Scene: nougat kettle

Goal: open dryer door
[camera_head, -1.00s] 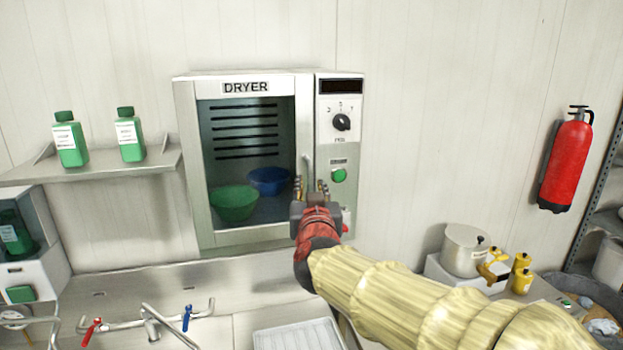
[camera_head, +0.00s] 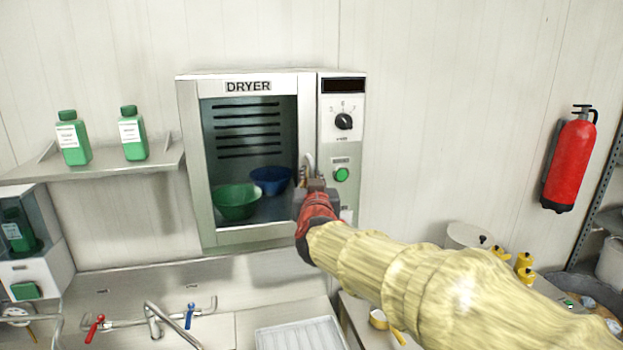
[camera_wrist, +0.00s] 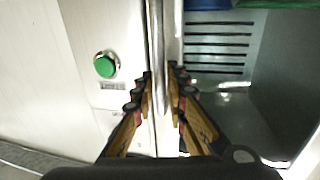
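The dryer (camera_head: 345,208) is mounted on the wall, and its glazed door (camera_head: 226,238) looks shut. The upright metal door handle (camera_head: 308,160) is at the door's right edge and is partly hidden by my gripper in the head view. My gripper (camera_head: 309,183) is at the handle's lower part. In the wrist view, the two fingers of my gripper (camera_wrist: 160,82) lie on either side of the handle (camera_wrist: 157,45), with their tips close to it. Whether the fingers press on it cannot be told. A green bowl (camera_head: 236,203) and a blue bowl (camera_head: 270,181) show through the glass.
A green button (camera_head: 341,174) and a dial (camera_head: 343,121) are right of the handle. A shelf with two green bottles (camera_head: 73,142) is at left. A sink with taps (camera_head: 152,318) lies below. A pot (camera_head: 465,236) and a fire extinguisher (camera_head: 569,165) are at right.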

